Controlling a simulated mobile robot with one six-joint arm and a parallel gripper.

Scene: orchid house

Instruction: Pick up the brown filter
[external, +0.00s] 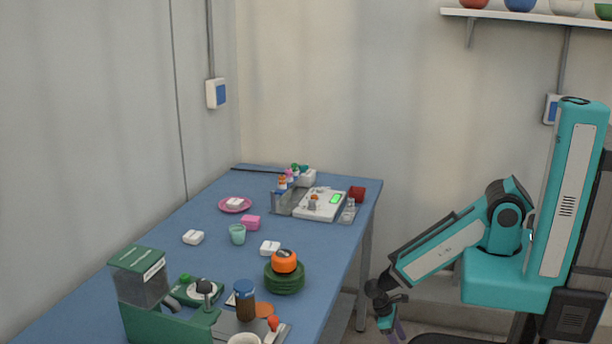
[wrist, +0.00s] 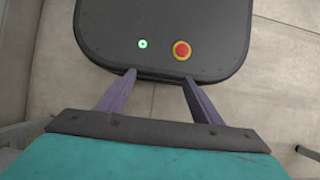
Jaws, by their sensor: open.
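No thing in view is clearly a brown filter. A brown jar with a blue lid (external: 245,303) stands upright near the front of the blue table (external: 140,270). A flat orange-brown disc (external: 264,309) lies beside it, partly hidden. I cannot tell whether either is the filter. My gripper (external: 397,335) hangs low to the right of the table, apart from everything on it. In the wrist view my gripper (wrist: 159,80) has its two purple fingers apart with nothing between them, above my dark base.
A green machine (external: 140,290) stands at the front left. A scale (external: 308,205) and small bottles (external: 291,175) stand at the back.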

